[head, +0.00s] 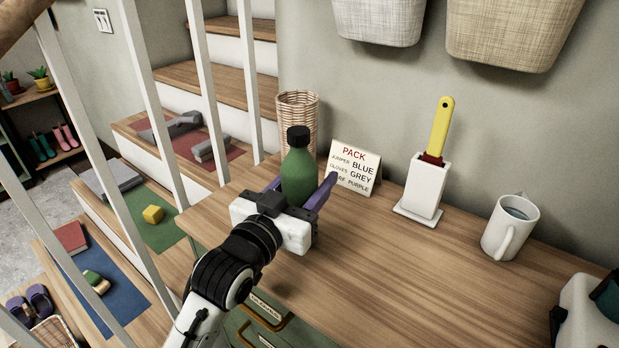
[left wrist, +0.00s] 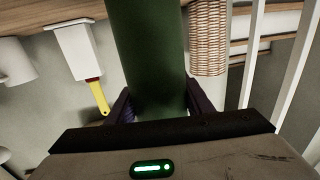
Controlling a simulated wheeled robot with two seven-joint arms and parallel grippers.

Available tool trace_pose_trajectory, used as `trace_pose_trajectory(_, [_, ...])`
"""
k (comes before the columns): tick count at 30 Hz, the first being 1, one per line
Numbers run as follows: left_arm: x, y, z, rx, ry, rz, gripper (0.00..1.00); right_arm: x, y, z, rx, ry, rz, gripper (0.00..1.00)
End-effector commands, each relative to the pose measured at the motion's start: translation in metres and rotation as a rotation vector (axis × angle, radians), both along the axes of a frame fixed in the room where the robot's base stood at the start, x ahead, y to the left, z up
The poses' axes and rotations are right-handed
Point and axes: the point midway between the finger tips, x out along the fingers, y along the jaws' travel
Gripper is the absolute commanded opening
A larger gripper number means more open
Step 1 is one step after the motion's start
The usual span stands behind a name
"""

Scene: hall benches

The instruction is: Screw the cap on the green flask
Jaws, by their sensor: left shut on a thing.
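The green flask (head: 298,176) is upright above the wooden bench top, with a black cap (head: 298,137) on its neck. How tight the cap is cannot be told. My left gripper (head: 300,190) is shut on the flask's body, with a purple finger on each side. The left wrist view shows the flask (left wrist: 150,55) between the fingers (left wrist: 158,106); the cap is out of that view. The flask's base is hidden behind the gripper, so I cannot tell whether it touches the bench.
On the bench (head: 400,275) stand a wicker basket (head: 297,108), a "PACK" card (head: 354,167), a white holder (head: 424,188) with a yellow-handled tool (head: 440,128), and a mug (head: 510,228). A white object (head: 585,312) is at the lower right. White railings (head: 165,110) stand left. The bench's middle is clear.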

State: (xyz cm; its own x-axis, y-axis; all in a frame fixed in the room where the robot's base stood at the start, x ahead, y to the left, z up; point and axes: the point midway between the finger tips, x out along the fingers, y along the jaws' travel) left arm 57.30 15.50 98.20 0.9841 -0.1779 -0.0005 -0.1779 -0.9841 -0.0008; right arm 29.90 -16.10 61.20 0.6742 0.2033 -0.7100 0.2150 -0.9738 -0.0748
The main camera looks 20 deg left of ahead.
Motion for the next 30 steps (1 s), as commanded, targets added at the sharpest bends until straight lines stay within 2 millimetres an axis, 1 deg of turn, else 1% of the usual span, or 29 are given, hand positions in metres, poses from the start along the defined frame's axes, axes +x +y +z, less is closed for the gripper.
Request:
trace_pose_trajectory(1, [0.000,0.000,-0.001,0.000,0.001,0.000,0.52,0.000,0.000,0.000,0.000,-0.001,0.000,0.48])
trace_pose_trajectory(3, [0.000,0.000,-0.001,0.000,0.001,0.000,0.64,0.000,0.000,0.001,0.001,-0.002,-0.001,0.48])
trace_pose_trajectory(4, [0.000,0.000,-0.001,0.000,0.001,0.000,0.65,0.000,0.000,0.001,0.001,-0.002,-0.001,0.48])
trace_pose_trajectory(11, [0.000,0.000,-0.001,0.000,0.001,0.000,0.65,0.001,0.000,0.001,0.002,-0.004,-0.001,0.48])
trace_pose_trajectory(14, [0.000,0.000,0.003,0.000,0.000,0.000,0.65,0.001,0.000,0.002,0.002,-0.005,-0.001,0.48])
trace_pose_trajectory(15, [-0.003,0.001,0.002,0.000,0.002,0.000,0.65,0.001,0.000,0.002,0.002,-0.005,-0.001,0.48])
trace_pose_trajectory(17, [-0.010,0.002,0.001,0.000,0.002,0.000,0.65,0.001,0.000,0.002,0.002,-0.005,-0.001,0.48])
trace_pose_trajectory(20, [-0.028,0.005,0.001,0.001,0.003,0.000,0.65,0.001,0.000,0.001,0.002,-0.005,-0.001,0.48])
trace_pose_trajectory(24, [-0.060,0.011,0.000,0.001,0.005,0.000,0.65,0.001,0.000,-0.001,0.002,-0.005,-0.001,0.48])
trace_pose_trajectory(30, [-0.097,0.017,0.000,0.000,0.004,-0.001,0.65,0.000,0.001,-0.003,0.001,-0.001,0.001,0.48])
